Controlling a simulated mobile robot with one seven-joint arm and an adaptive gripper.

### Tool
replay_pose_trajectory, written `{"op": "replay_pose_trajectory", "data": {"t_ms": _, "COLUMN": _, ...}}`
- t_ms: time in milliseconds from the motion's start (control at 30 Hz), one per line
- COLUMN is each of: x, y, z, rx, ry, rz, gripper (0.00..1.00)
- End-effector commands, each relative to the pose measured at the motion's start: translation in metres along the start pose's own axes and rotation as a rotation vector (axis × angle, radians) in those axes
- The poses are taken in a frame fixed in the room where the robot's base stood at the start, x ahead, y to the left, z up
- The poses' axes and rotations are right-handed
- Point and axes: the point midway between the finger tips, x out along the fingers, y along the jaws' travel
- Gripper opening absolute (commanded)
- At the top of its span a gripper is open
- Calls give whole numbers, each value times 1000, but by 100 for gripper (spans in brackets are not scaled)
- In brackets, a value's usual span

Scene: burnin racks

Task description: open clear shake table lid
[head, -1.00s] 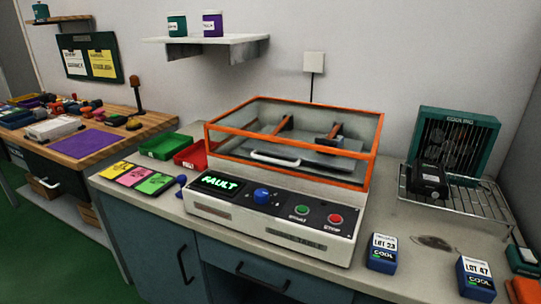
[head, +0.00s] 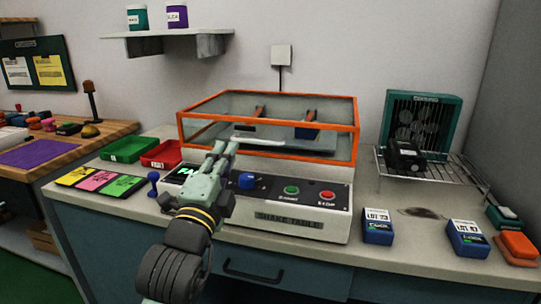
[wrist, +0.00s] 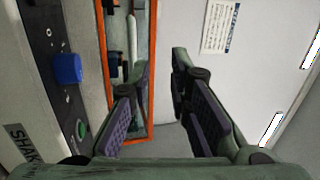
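The shake table (head: 335,222) stands on the bench with a clear lid (head: 345,143) framed in orange. The lid is down over the tray. The lid also shows in the wrist view by its orange frame (wrist: 153,70), with a pale handle bar (wrist: 131,38) inside that outline. My gripper (head: 223,150) is in front of the lid's left front and above the control panel, hiding part of both. In the wrist view my gripper (wrist: 161,65) is open, with nothing between its fingers. I cannot tell whether a finger touches the lid.
The panel has a blue knob (head: 247,181), a green button (head: 291,190) and a red button (head: 327,196). Red (head: 163,153) and green (head: 128,149) bins stand left. A wire rack (head: 440,175) with a fan unit (head: 422,115) and blue boxes (head: 377,227) stand right.

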Motion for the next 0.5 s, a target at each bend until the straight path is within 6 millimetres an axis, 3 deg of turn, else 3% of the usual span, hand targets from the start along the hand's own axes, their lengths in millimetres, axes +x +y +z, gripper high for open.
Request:
{"op": "replay_pose_trajectory", "data": {"t_ms": 33, "x": 1, "y": 17, "z": -7, "rx": 23, "ry": 22, "rz": 40, "gripper": 18}}
{"op": "replay_pose_trajectory", "data": {"t_ms": 133, "x": 5, "y": 32, "z": -16, "rx": 49, "ry": 50, "rz": 85, "gripper": 18}}
{"op": "replay_pose_trajectory", "data": {"t_ms": 267, "x": 17, "y": 33, "z": -19, "rx": 55, "ry": 56, "rz": 94, "gripper": 18}}
{"op": "replay_pose_trajectory", "data": {"t_ms": 500, "x": 62, "y": 36, "z": -22, "rx": 52, "ry": 56, "rz": 93, "gripper": 18}}
